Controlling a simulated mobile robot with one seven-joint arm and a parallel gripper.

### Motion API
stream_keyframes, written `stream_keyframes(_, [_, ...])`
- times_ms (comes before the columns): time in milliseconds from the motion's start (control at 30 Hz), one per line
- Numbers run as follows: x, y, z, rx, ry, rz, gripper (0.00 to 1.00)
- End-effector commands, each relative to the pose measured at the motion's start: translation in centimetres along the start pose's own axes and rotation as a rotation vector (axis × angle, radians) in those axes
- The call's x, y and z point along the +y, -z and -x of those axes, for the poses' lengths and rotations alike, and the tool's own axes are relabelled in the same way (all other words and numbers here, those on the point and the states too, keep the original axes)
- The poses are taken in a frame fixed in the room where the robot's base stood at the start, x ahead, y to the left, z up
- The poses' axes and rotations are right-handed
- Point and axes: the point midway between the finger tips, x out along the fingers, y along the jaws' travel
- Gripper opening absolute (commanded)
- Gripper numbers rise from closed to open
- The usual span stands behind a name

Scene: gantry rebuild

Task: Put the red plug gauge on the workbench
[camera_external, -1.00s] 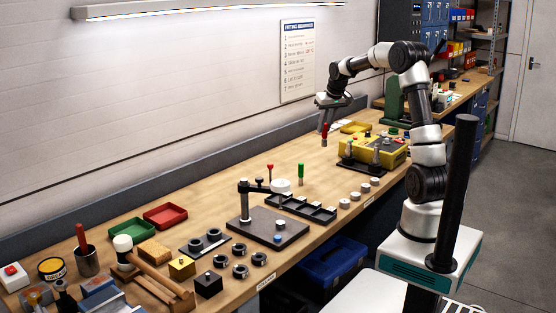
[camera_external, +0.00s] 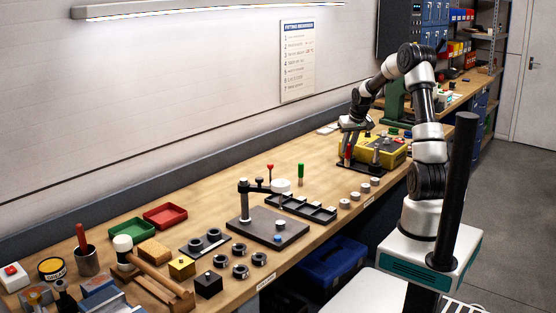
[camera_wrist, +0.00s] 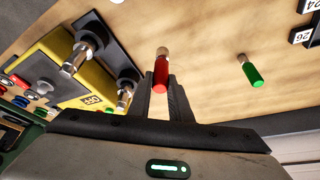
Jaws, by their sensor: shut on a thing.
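The red plug gauge (camera_external: 348,154) hangs from my gripper (camera_external: 353,127), red handle up. In the wrist view the red handle (camera_wrist: 161,76) sits between the finger ends, with its steel end pointing away. My gripper (camera_wrist: 168,90) is shut on it. In the external view the gauge appears by the left end of a black plate with steel posts, in front of a yellow box (camera_external: 372,147). I cannot tell whether its tip touches anything. The workbench (camera_external: 225,202) is a long wooden top along the wall.
A green plug gauge (camera_external: 300,172) stands on the bench to the left. A dark segmented tray (camera_external: 308,208) and several small pale discs (camera_external: 355,196) lie nearer the front edge. A black base with a post and arm (camera_external: 268,228) stands further left. Bare wood lies left of the yellow box.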

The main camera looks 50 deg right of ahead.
Motion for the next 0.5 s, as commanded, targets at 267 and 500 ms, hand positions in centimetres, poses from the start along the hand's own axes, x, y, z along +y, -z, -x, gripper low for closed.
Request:
stream_keyframes(267, [0.0, -1.1, -2.6, 0.000, 0.000, 0.000, 0.00])
stream_keyframes(500, [0.0, -2.2, -5.4, 0.001, 0.000, 0.001, 0.00])
